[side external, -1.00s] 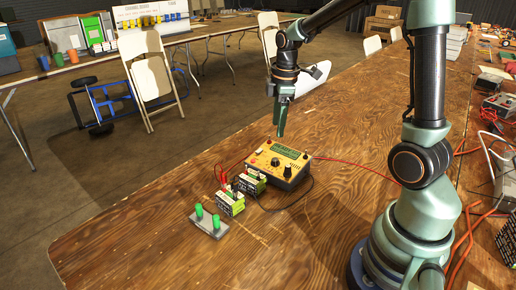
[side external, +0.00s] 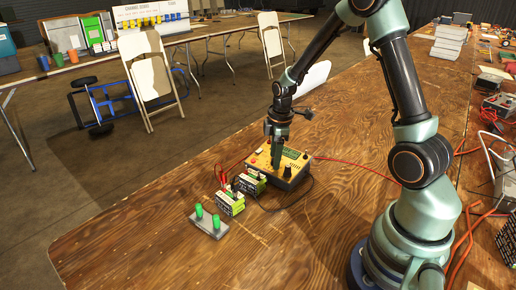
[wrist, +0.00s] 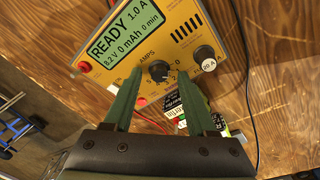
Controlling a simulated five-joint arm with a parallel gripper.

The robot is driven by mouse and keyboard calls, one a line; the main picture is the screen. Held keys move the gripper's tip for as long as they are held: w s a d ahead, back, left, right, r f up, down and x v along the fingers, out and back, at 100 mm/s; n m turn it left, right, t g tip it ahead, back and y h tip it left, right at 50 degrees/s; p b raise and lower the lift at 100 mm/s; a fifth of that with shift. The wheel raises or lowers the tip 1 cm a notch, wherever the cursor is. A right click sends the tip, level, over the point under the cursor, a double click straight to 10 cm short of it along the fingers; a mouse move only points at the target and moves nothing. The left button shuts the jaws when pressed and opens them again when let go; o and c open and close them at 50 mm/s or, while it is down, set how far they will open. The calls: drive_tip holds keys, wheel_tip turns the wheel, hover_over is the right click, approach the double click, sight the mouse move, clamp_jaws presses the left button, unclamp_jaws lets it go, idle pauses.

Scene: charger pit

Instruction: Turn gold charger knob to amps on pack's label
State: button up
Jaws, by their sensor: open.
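The gold charger (side external: 291,180) sits on the wooden table; it also shows in the wrist view (wrist: 178,22). Its display (wrist: 124,34) reads READY, 1.0 A, 8.2 V, 0 mAh, 0 min. A dark knob (wrist: 159,71) sits under the AMPS lettering. My gripper (wrist: 161,74) is open, with one green finger on each side of this knob; I cannot tell whether they touch it. In the side view my gripper (side external: 276,165) is down at the charger. Two packs (side external: 230,204) (side external: 251,184) stand beside the charger. One pack (wrist: 174,103) is partly hidden by a finger, its label unreadable.
A second knob (wrist: 204,54) with a pale disc is at the charger's right. A grey block with two green posts (side external: 208,222) stands near the packs. Red and black leads cross the table. Open wood lies in front.

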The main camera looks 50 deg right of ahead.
drive_tip(key=shift+f, duration=0.1)
clamp_jaws()
drive_tip(key=shift+m, duration=0.8)
unclamp_jaws()
wheel_tip(320, 180, up, 12)
drive_tip(key=s, duration=0.1)
drive_tip(key=shift+s+a, duration=0.2)
drive_tip(key=shift+a, duration=0.05)
